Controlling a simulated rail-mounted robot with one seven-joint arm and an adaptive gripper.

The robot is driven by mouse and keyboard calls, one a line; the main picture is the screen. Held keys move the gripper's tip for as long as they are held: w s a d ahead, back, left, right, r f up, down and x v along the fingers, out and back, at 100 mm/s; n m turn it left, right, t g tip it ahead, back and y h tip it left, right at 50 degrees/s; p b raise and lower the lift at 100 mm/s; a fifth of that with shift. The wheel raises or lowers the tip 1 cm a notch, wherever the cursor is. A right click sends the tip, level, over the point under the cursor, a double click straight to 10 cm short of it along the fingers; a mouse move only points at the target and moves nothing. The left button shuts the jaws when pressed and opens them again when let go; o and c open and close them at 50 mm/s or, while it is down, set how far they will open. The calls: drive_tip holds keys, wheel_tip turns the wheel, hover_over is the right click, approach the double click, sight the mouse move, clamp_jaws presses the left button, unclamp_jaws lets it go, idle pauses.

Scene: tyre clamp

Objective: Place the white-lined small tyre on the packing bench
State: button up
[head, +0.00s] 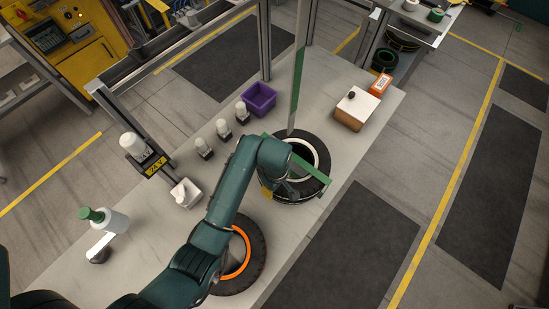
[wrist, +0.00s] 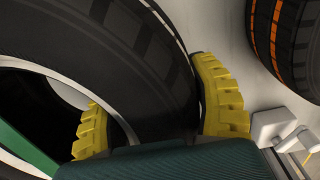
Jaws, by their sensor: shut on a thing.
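The white-lined small tyre (head: 322,153) is black with a white ring and lies nearly flat over the grey bench (head: 350,145), among green clamp bars (head: 313,179). In the wrist view the tyre (wrist: 120,50) fills the left and middle. My gripper (wrist: 150,85) is shut on its wall, one yellow finger inside the hole and the other against the outer tread. In the head view my gripper (head: 277,190) is at the tyre's near side, mostly hidden by my arm. I cannot tell whether the tyre touches the surface below.
An orange-lined tyre (head: 257,250) lies nearer me, partly under my arm; it also shows in the wrist view (wrist: 283,40). A purple bin (head: 259,98), a cardboard box (head: 355,110), white-topped bottles (head: 223,128) and a labelled stand (head: 155,166) surround the workspace. The bench's right edge borders open floor.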

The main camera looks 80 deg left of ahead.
drive_tip(key=shift+w+a+f, duration=0.1)
drive_tip(key=shift+f, duration=1.3)
drive_tip(key=shift+w+a+f, duration=0.1)
drive_tip(key=shift+f, duration=1.3)
drive_tip(key=o, duration=1.3)
drive_tip(key=shift+s+d+f, duration=0.1)
drive_tip(key=shift+d+f, duration=0.05)
drive_tip(key=shift+f, duration=0.05)
drive_tip(key=shift+c, duration=0.2)
